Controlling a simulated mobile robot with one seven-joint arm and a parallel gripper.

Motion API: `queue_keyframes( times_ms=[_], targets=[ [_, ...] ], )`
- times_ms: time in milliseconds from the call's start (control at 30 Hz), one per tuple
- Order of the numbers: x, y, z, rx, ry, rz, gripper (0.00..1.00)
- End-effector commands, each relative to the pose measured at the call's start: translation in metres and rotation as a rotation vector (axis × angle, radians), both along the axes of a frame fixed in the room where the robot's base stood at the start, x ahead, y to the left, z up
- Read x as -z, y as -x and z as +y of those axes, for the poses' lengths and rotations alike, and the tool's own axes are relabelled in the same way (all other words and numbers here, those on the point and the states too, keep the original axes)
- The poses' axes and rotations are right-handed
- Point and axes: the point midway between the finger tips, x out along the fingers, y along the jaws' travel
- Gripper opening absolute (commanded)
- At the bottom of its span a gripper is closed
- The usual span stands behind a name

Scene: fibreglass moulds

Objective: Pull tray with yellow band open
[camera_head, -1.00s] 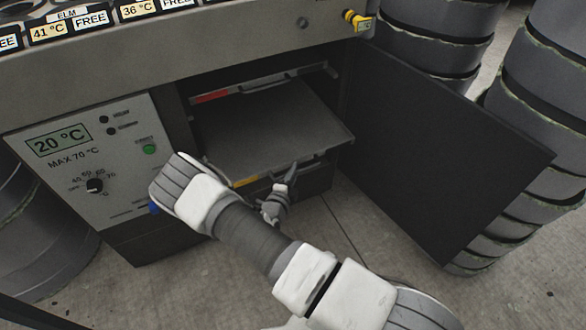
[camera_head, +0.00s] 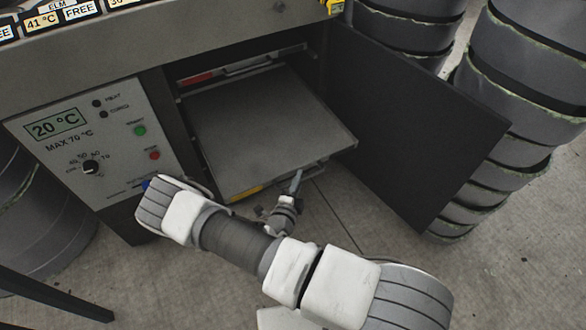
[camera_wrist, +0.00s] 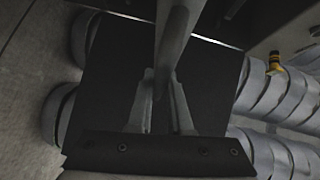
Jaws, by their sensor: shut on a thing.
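The tray with the yellow band (camera_head: 246,192) is a grey flat tray low in the open cabinet. It sticks out past the cabinet front, with the band at its front left edge. My gripper (camera_head: 297,180) is at the tray's front edge, right of the band. In the wrist view my gripper (camera_wrist: 160,85) has its two fingers closed on a grey bar, the tray handle (camera_wrist: 177,35). The handle is mostly hidden by my gripper in the head view. A red-banded tray (camera_head: 197,79) sits higher and further back inside.
The dark cabinet door (camera_head: 415,130) stands open at the right. Stacked grey round moulds (camera_head: 520,90) stand behind it. The control panel (camera_head: 90,140) reads 20 °C at the left. Bare concrete floor (camera_head: 480,270) lies in front.

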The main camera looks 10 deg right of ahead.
Motion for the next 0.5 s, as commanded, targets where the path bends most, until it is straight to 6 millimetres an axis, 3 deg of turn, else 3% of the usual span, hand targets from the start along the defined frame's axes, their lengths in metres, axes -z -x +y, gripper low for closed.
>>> queue_keyframes(
  times_ms=[200,500],
  targets=[
    [-0.002,0.037,-0.011,-0.003,0.002,0.003,0.0],
    [0.0,0.059,-0.018,-0.002,0.0,0.0,0.0]
  ],
)
